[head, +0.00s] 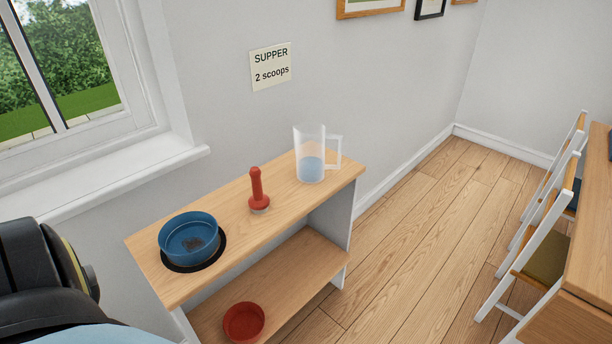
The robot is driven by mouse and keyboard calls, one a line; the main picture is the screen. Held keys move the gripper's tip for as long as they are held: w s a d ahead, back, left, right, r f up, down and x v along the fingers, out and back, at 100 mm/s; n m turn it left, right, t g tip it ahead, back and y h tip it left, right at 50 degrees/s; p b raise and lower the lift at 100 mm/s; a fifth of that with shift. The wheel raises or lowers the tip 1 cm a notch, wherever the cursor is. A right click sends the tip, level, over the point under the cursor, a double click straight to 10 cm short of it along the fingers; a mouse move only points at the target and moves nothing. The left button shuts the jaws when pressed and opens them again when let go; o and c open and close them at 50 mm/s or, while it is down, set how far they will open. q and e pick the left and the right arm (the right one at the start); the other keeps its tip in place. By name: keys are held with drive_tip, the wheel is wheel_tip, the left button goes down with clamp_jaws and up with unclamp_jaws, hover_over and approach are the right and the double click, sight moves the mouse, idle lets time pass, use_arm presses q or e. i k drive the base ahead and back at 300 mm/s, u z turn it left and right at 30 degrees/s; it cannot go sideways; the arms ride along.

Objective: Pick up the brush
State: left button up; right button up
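A red-handled object (257,188) stands upright on the top board of a small wooden shelf unit (239,234). It has a rounded handle and a wider foot with a pale underside, and it may be the brush. Nothing holds it. It stands between a blue bowl (189,238) on its left and a clear jug (310,153) on its right, apart from both. Neither of my grippers shows in the head view. A black arm part that looks like mine fills the lower left corner.
The blue bowl sits on a black round mat (222,249). The jug holds some blue liquid. A red bowl (244,322) is on the lower shelf. A wall note (271,66) reads "SUPPER 2 scoops". Chairs (540,250) and a table (590,240) stand right; the floor between is clear.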

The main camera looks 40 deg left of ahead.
sight(259, 203)
drive_tip(key=u, duration=0.45)
drive_tip(key=i, duration=1)
drive_tip(key=u, duration=0.75)
